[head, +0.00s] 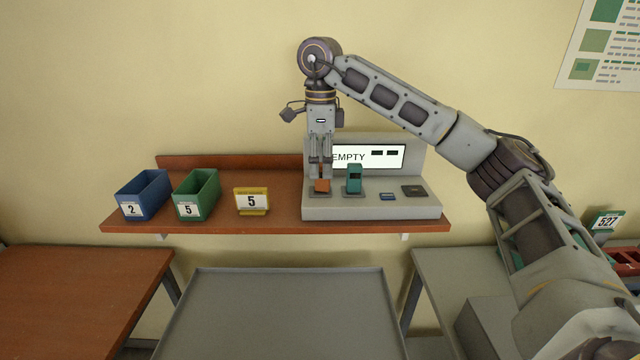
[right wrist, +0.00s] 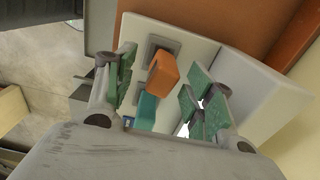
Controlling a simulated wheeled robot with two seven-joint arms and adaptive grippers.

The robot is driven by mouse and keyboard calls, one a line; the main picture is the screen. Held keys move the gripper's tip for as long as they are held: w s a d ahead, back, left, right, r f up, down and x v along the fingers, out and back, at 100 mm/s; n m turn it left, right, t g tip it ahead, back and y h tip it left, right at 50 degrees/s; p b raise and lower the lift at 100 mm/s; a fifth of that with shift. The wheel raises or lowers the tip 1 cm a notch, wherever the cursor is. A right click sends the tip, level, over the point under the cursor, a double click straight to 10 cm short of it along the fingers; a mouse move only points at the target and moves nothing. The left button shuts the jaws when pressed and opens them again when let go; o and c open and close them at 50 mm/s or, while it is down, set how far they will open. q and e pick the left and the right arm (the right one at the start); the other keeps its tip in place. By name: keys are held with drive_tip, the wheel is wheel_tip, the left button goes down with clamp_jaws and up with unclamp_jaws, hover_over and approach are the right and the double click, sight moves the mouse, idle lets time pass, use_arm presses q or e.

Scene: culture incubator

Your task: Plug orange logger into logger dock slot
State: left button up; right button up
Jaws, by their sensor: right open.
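The orange logger (head: 322,186) stands at the leftmost slot of the grey logger dock (head: 372,211); I cannot tell how deep it sits. My right gripper (head: 320,170) points down right above it. In the right wrist view the orange logger (right wrist: 163,74) shows between the spread green-padded fingers of the right gripper (right wrist: 163,92), with gaps on both sides. A dark slot frame (right wrist: 156,44) shows beside its base. A teal logger (head: 354,179) stands upright in the dock to the right, and shows in the right wrist view (right wrist: 146,112). My left gripper is out of view.
The dock stands on a brown wall shelf (head: 275,222), before a screen (head: 385,157) reading EMPTY, partly hidden by my gripper. A blue bin (head: 142,196), a green bin (head: 196,196) and a yellow number sign (head: 251,202) stand to the left. Below is a bare grey table (head: 280,310).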

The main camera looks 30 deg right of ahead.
sight(321, 178)
drive_tip(key=shift+f+b, duration=1.3)
drive_tip(key=shift+f, duration=1.1)
drive_tip(key=shift+w+d+p, duration=0.1)
drive_tip(key=shift+w+p, duration=0.1)
drive_tip(key=shift+p, duration=0.15)
drive_tip(key=shift+c, duration=0.2)
clamp_jaws()
drive_tip(key=shift+r+p, duration=1.55)
drive_tip(key=shift+r, duration=0.5)
drive_tip(key=shift+r+p, duration=1)
